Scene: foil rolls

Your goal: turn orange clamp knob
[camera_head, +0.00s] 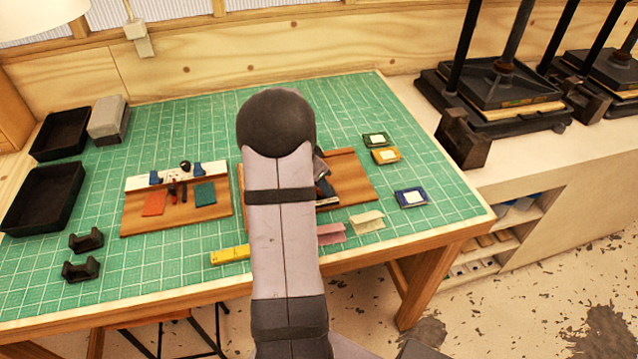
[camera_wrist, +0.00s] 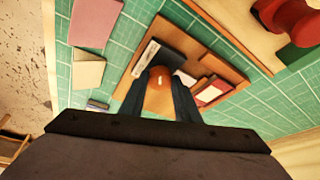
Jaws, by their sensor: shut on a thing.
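The orange clamp knob (camera_wrist: 160,100) shows in the wrist view, between the two dark fingers of my gripper (camera_wrist: 160,84). The fingers are shut on the knob's sides. The knob is rounded, with a small pale mark near its top. Beyond it, a dark block and a pale strip lie on a brown wooden board (camera_wrist: 228,67). The knob's lower part is hidden in the wrist view.
Small green, yellow and blue framed pieces lie right of the board on the green mat (camera_head: 330,87). Pink and cream pieces lie in front. A second board (camera_head: 222,211) with a white rack stands left, near black trays (camera_head: 42,200). Black presses (camera_head: 500,95) stand right.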

